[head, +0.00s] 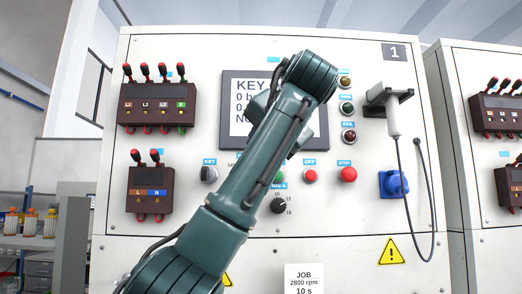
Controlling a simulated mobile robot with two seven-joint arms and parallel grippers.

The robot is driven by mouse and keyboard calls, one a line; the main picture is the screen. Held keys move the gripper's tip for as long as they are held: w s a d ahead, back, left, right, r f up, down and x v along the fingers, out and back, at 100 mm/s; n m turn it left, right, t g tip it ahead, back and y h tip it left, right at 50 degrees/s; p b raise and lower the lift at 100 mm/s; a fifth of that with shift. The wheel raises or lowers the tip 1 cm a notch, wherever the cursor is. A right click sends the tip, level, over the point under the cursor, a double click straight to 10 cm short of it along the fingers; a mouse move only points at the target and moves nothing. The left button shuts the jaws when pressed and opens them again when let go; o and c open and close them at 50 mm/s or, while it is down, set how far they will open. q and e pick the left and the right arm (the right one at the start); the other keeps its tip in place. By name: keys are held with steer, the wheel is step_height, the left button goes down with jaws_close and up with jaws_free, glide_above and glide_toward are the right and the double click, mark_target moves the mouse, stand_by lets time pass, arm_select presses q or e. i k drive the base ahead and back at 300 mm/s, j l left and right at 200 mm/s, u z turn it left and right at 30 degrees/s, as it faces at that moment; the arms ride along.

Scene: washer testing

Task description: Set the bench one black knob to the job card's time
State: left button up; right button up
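The black knob (278,206) is on the front panel of bench one, just right of my arm. A small scale with numbers, among them 15 at its lower right, is printed around it. I cannot tell for sure where its pointer stands. The job card (303,280) is low on the panel and reads 2800 rpm and 10 s; its lower edge is cut off. One green arm of mine rises from the lower left across the panel and bends at the top. No gripper fingers show; they are hidden or out of frame.
My arm partly covers the screen (231,128). A key switch (209,171), a red OFF button (310,176) and a red STOP button (348,174) surround the knob. A handheld probe (392,118) hangs at right, its cable looping down. The panel right of the knob is clear.

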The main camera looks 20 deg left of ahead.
mark_target(277, 204)
steer(key=k+l, duration=0.35)
steer(key=l, duration=0.15)
steer(key=k+l, duration=0.4)
steer(key=l, duration=0.1)
